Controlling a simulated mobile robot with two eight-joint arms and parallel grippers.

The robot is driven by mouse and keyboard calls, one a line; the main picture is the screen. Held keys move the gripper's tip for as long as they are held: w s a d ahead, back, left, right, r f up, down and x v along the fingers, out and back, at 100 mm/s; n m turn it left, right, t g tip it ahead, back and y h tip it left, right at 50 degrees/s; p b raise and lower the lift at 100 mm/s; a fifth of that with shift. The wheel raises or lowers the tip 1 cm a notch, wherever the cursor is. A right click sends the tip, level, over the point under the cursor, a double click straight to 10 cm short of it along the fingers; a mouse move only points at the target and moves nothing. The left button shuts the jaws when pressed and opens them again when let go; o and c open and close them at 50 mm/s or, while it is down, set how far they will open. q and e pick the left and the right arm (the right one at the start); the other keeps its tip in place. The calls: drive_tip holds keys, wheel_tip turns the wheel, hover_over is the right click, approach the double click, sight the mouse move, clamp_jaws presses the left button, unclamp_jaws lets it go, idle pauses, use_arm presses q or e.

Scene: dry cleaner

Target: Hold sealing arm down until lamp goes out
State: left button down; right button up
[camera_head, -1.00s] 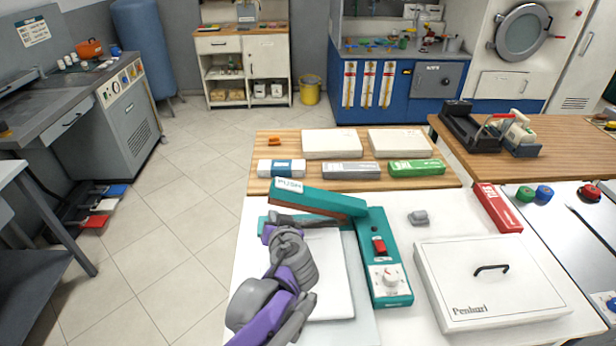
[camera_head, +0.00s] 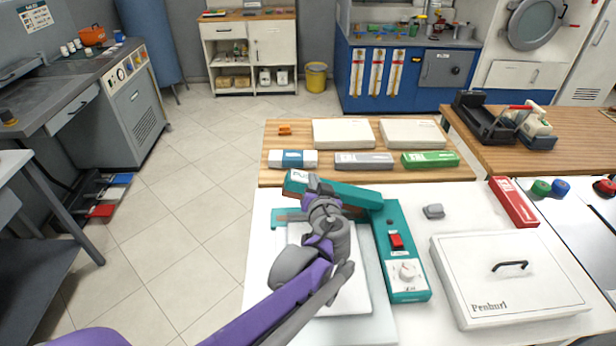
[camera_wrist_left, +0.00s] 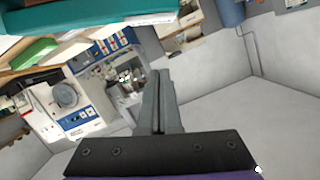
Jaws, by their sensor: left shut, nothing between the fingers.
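The teal sealer (camera_head: 391,222) stands on the white table, with a red switch (camera_head: 396,241) and a white dial (camera_head: 406,271) on its body. Its teal sealing arm (camera_head: 358,195) is raised above the teal lower bar (camera_head: 281,215). A lit lamp cannot be made out. My left gripper (camera_head: 316,184) is shut and empty. It overlaps the arm near its labelled free end and hides part of the label; contact cannot be told. In the left wrist view the closed fingers (camera_wrist_left: 158,76) show below the teal arm (camera_wrist_left: 90,20). My right gripper is not in view.
A white packet (camera_head: 358,295) lies at the sealer, partly behind my left arm. A white lidded box (camera_head: 510,285) is to the right, with a small grey item (camera_head: 433,211) behind it.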

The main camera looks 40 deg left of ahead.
use_arm(q)
hover_over(304, 181)
drive_tip(key=w, duration=0.1)
drive_tip(key=shift+w+d+f, duration=0.1)
drive_tip(key=shift+d+f, duration=0.1)
drive_tip(key=shift+f, duration=0.4)
drive_tip(key=shift+w+d+f, duration=0.1)
drive_tip(key=shift+d+f, duration=0.1)
drive_tip(key=shift+f, duration=0.35)
drive_tip(key=shift+s+a+f+b, duration=0.15)
drive_tip(key=shift+s+f, duration=0.05)
drive_tip(key=shift+f, duration=0.45)
drive_tip(key=shift+s+a+f+b, duration=0.15)
drive_tip(key=shift+s+f, duration=0.05)
drive_tip(key=shift+f, duration=0.4)
drive_tip(key=shift+s+a+f, duration=0.1)
drive_tip(key=shift+s+f, duration=0.1)
drive_tip(key=shift+f, duration=0.45)
